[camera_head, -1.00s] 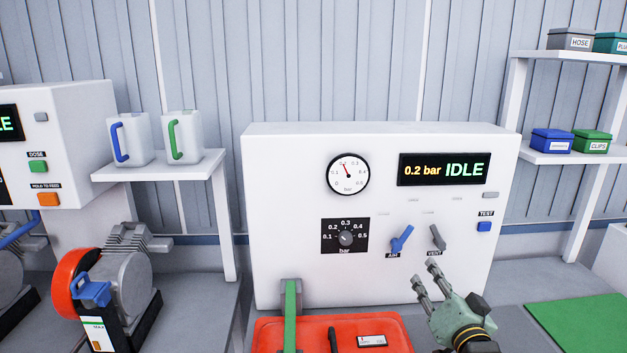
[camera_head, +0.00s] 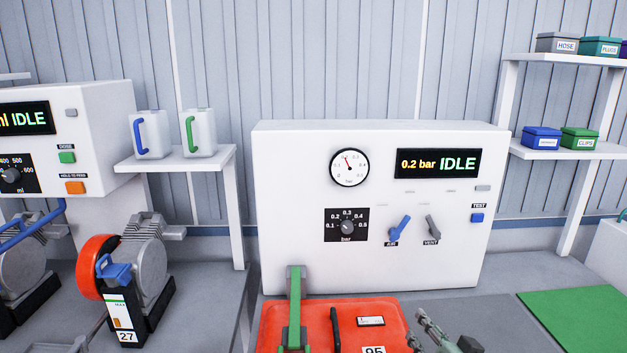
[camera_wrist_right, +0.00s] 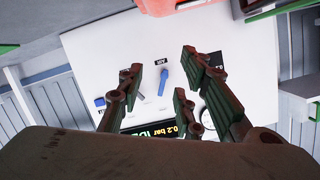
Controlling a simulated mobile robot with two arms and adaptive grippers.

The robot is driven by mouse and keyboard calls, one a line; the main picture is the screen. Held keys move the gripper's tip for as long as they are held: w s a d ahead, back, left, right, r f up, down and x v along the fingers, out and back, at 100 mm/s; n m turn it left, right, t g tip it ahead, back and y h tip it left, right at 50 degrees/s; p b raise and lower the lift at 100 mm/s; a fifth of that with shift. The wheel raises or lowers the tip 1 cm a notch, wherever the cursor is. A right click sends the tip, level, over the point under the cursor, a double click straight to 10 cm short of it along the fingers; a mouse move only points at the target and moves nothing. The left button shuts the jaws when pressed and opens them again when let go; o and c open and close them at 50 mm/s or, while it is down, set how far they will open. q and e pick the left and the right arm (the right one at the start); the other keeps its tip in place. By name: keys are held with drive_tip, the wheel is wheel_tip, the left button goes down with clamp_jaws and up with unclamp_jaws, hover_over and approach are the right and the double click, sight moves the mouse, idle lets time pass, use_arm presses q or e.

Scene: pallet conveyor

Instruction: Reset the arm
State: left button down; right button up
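My right gripper (camera_head: 420,329) is low in the head view, in front of the white panel's lower edge and beside the red case. Its fingers are apart with nothing between them; in the right wrist view, where the panel appears upside down, the gripper (camera_wrist_right: 160,85) is also open and empty. The white test panel (camera_head: 290,240) shows "0.2 bar IDLE" on its display (camera_head: 438,163). Its blue AIR lever (camera_head: 399,228) tilts up to the right, and its grey VENT lever (camera_head: 432,228) tilts up to the left. I see no left gripper clearly.
A green mat (camera_head: 580,315) lies at right. Shelves hold bins (camera_head: 541,138) at right and two jugs (camera_head: 153,135) at left. A motor-like unit (camera_head: 145,260) stands front left.

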drive_tip(key=s+a+f+n+g, duration=0.25)
drive_tip(key=s+f, duration=0.35)
drive_tip(key=s, duration=0.3)
drive_tip(key=s+a+f+n+g, duration=0.1)
drive_tip(key=s+f+g, duration=0.4)
drive_tip(key=s, duration=0.4)
drive_tip(key=s+f+n+g, duration=0.1)
drive_tip(key=s+f+g, duration=0.1)
drive_tip(key=s, duration=0.6)
drive_tip(key=s+f+n+g, duration=0.1)
drive_tip(key=s+f+g, duration=0.1)
drive_tip(key=s, duration=0.7)
wheel_tip(320, 180, down, 28)
drive_tip(key=s+g, duration=0.1)
drive_tip(key=s, duration=0.1)
use_arm(q)
drive_tip(key=shift+s, duration=0.55)
use_arm(e)
drive_tip(key=s+d+f+g+h, duration=0.1)
drive_tip(key=s+d+f, duration=0.1)
drive_tip(key=s+f, duration=1.2)
drive_tip(key=shift+s+f, duration=0.35)
drive_tip(key=shift+s, duration=0.9)
drive_tip(key=shift+n, duration=0.25)
